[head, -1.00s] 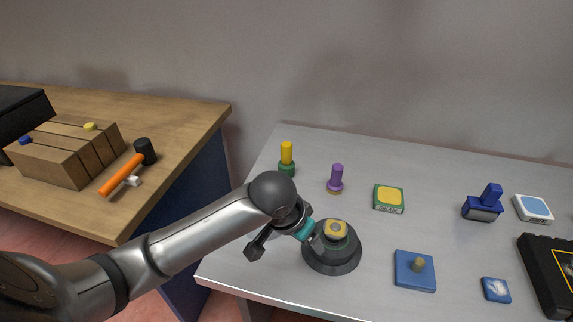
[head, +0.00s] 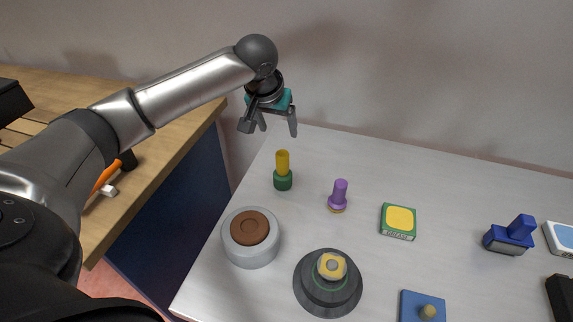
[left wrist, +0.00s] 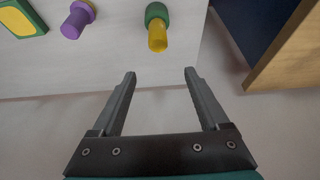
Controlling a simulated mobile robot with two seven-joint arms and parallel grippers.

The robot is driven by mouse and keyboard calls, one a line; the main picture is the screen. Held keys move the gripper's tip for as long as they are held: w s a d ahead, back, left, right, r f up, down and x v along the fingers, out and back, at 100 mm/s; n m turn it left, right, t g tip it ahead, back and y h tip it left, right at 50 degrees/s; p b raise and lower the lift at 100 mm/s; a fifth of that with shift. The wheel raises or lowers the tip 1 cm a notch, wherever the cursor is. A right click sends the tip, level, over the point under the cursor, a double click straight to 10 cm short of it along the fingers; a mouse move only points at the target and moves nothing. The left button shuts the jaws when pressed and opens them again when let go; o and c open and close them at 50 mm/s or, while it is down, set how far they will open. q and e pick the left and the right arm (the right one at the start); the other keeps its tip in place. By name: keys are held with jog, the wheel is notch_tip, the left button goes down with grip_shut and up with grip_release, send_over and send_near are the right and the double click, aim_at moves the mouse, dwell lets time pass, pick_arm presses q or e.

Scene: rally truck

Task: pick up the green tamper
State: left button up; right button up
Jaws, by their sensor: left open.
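The green tamper (head: 283,180) stands upright on the grey table near its far left corner. It has a green base and a yellow handle. In the left wrist view the tamper (left wrist: 157,27) shows near the top, beyond the fingertips. My left gripper (head: 278,130) is open and empty. It hangs above and a little behind the tamper in the head view, apart from it. In the left wrist view the open fingers (left wrist: 159,73) have nothing between them. My right gripper is not in view.
A purple tamper (head: 339,196) stands right of the green one. A grey round pot with a brown top (head: 250,240) and a dark round stand (head: 328,283) are nearer. A green-yellow box (head: 398,221) lies further right. The wooden bench (head: 203,125) is at left.

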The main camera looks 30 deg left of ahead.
aim_at(282, 154)
pick_arm(q)
jog(key=x, duration=0.2)
jog(key=b+x, duration=0.1)
jog(key=x, duration=0.2)
jog(key=b+x, duration=0.1)
jog(key=x, duration=0.2)
jog(key=shift+s+d+f, duration=0.1)
jog(key=shift+s+f, duration=0.05)
jog(key=shift+s, duration=0.1)
jog(key=shift+w+f, duration=0.2)
jog(key=shift+f, duration=0.5)
notch_tip(282, 154, down, 4)
jog(key=shift+w+r+b, duration=0.1)
jog(key=shift+w+b, duration=0.1)
jog(key=shift+b, duration=0.65)
jog(key=shift+w+f, duration=0.25)
jog(key=shift+f, duration=0.2)
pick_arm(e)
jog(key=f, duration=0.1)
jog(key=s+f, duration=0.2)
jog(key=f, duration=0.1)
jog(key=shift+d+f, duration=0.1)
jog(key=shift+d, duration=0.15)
pick_arm(q)
grip_shut()
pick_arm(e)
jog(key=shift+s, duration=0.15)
